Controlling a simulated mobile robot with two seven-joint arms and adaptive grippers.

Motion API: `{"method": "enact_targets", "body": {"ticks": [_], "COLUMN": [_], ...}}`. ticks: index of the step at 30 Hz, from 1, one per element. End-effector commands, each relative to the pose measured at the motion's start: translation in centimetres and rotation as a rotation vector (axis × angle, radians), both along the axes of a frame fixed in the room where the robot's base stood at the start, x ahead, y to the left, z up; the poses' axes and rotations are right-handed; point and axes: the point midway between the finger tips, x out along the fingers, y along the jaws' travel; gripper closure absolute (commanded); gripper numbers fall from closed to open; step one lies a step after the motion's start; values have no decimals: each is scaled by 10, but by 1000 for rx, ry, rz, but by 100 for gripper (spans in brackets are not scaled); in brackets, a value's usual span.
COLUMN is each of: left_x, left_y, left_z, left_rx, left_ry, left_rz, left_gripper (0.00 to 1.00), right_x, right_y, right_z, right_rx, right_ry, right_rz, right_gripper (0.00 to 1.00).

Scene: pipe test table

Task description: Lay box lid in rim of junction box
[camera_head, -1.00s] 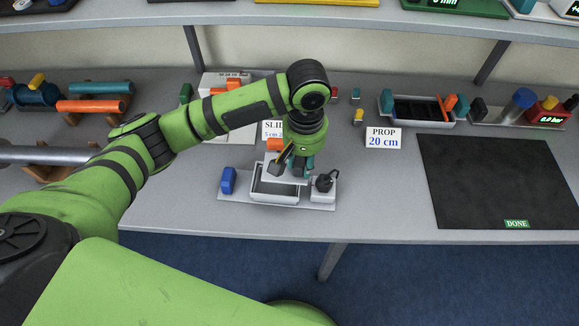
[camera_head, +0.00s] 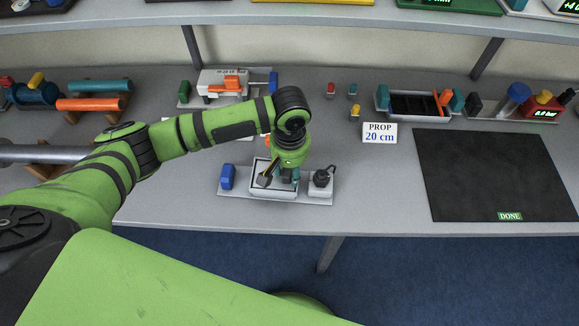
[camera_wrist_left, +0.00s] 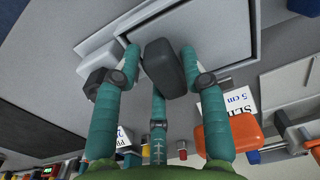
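The junction box (camera_head: 296,190) is a pale open tray on a grey base near the front table edge. My left gripper (camera_head: 285,177) points down over it. In the left wrist view its teal fingers (camera_wrist_left: 160,55) stand around the dark knob (camera_wrist_left: 165,68) of the grey box lid (camera_wrist_left: 105,65). Narrow gaps seem to show beside the knob, so I cannot tell whether the fingers grip it. The lid is low at the box; the gripper partly hides it, and I cannot tell whether it sits fully inside the rim. My right gripper is not in view.
A blue block (camera_head: 228,177) stands left of the box, and a pale block with a dark knob (camera_head: 322,187) stands right. A PROP sign (camera_head: 380,133) and a black mat (camera_head: 495,175) lie farther right. Bare table lies between box and mat.

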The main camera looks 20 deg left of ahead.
Motion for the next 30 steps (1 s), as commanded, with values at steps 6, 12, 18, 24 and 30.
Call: {"method": "enact_targets", "body": {"ticks": [6, 12, 18, 24, 30], "left_x": [0, 1, 2, 1, 1], "left_y": [0, 1, 0, -1, -1], "left_z": [0, 4, 34, 78, 111], "left_rx": [1, 1, -2, -1, -1], "left_ry": [0, -2, -6, -4, -2], "left_rz": [1, 1, 0, -1, 1], "left_gripper": [42, 42, 42, 42, 42], "right_x": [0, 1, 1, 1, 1], "right_y": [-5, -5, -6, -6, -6], "right_z": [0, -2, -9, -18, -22], "right_rx": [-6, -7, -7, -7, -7], "right_ry": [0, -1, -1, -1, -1], "right_rz": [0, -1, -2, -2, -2], "right_gripper": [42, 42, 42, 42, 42]}}
